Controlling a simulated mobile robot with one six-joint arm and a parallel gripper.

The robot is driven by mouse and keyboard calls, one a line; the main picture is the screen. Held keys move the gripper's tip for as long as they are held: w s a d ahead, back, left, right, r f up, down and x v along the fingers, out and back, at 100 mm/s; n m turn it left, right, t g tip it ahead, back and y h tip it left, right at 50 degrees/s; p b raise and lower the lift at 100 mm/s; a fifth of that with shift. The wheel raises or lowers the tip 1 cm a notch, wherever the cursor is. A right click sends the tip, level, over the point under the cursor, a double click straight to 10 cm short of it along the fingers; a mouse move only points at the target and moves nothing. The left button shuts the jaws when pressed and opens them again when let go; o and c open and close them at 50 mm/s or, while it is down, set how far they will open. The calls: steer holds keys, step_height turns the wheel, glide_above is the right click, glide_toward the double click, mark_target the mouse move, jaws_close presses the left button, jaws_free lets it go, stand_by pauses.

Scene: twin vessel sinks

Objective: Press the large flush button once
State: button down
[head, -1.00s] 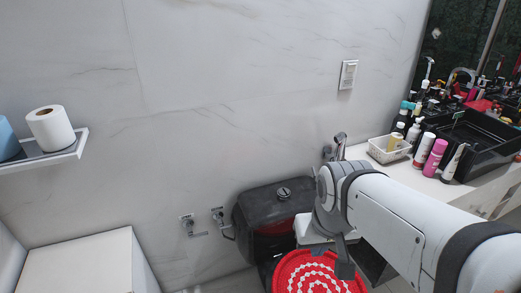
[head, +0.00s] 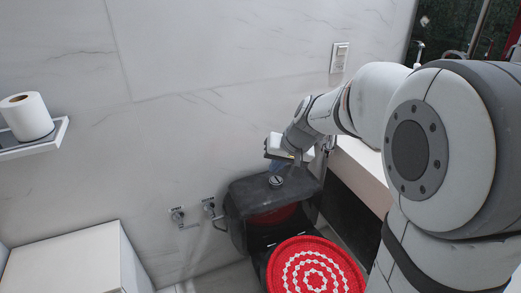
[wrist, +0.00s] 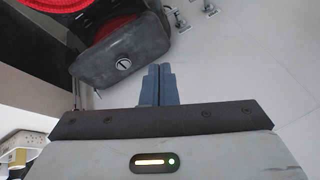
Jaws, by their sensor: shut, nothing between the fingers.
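The flush button (head: 275,181) is a small round silver disc on top of the dark toilet tank (head: 240,200). In the wrist view the button (wrist: 123,65) shows a line across its middle, on the dark tank lid (wrist: 100,72). My gripper (head: 275,168) is above the tank, close to the button in the head view. In the wrist view its two blue-grey fingers (wrist: 159,72) are together and empty, pointing just to the right of the button. The fingertips appear apart from the tank; the exact gap is hard to tell.
The red-and-white patterned toilet lid cover (head: 315,268) is in front of the tank. A white cabinet (head: 70,262) stands at left, below a shelf with a toilet roll (head: 27,116). The marble wall is behind. The counter (head: 360,170) is at right, mostly behind my arm.

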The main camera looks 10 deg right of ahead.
steer(key=w+d+f+m+t+b, duration=0.1)
steer(key=w+f, duration=0.3)
steer(key=w, duration=0.3)
steer(key=w+f+t+b, duration=0.1)
steer(key=w+f, duration=0.3)
steer(key=w, duration=0.4)
steer(key=m+t+b, duration=0.2)
steer(key=m, duration=0.1)
glide_above(275, 182)
step_height(275, 182, down, 10)
steer(key=shift+w, duration=0.1)
step_height(275, 182, down, 8)
steer(key=b, duration=0.6)
steer(key=shift+r, duration=0.15)
steer(key=shift+f+n+b, duration=0.3)
steer(key=shift+f+b, duration=0.2)
steer(key=shift+b, duration=0.3)
steer(key=shift+f, duration=0.1)
steer(key=shift+f+b, duration=0.35)
steer(key=shift+b, duration=0.5)
